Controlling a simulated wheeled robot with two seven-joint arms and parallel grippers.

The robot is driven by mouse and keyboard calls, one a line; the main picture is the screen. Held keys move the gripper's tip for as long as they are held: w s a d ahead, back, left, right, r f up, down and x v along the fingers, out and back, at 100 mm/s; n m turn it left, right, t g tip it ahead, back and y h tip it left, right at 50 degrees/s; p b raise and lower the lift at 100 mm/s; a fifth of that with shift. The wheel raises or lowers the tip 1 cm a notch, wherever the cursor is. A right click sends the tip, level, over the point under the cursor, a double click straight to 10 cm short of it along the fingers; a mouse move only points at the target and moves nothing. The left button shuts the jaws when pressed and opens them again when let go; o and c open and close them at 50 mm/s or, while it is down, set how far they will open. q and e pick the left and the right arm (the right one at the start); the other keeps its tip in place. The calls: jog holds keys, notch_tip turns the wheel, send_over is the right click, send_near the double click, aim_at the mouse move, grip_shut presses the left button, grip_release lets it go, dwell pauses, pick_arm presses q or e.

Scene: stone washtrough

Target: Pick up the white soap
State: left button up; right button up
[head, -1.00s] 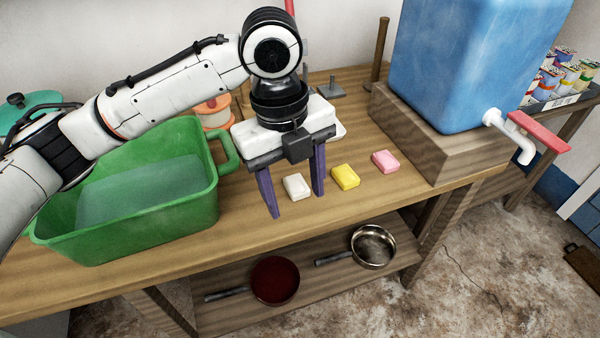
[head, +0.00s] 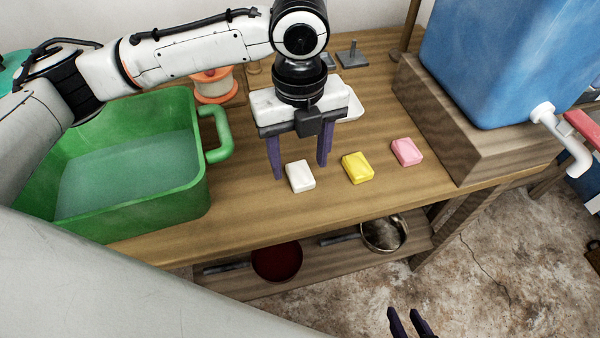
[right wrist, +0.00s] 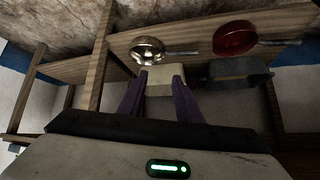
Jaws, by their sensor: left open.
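The white soap (head: 300,176) lies on the wooden table in the head view, left of a yellow soap (head: 357,167) and a pink soap (head: 406,152). My left gripper (head: 301,171) points down with its two purple fingers spread, one at each side of the white soap in the picture. Nothing is held in it. I cannot tell how high the fingertips are above the table. My right gripper (head: 411,316) is low at the bottom of the head view, in front of the table. In the right wrist view its fingers (right wrist: 161,76) stand apart, with a cream block behind them.
A green basin (head: 190,190) with water stands left of the soaps. A blue water container (head: 490,60) with a tap sits on a wooden block at right. A white dish (head: 350,106) is behind the left gripper. Two pans, red (head: 277,262) and metal (head: 385,233), lie on the lower shelf.

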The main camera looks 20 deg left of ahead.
pick_arm(q)
notch_tip(320, 180, down, 2)
jog(key=c, duration=1.3)
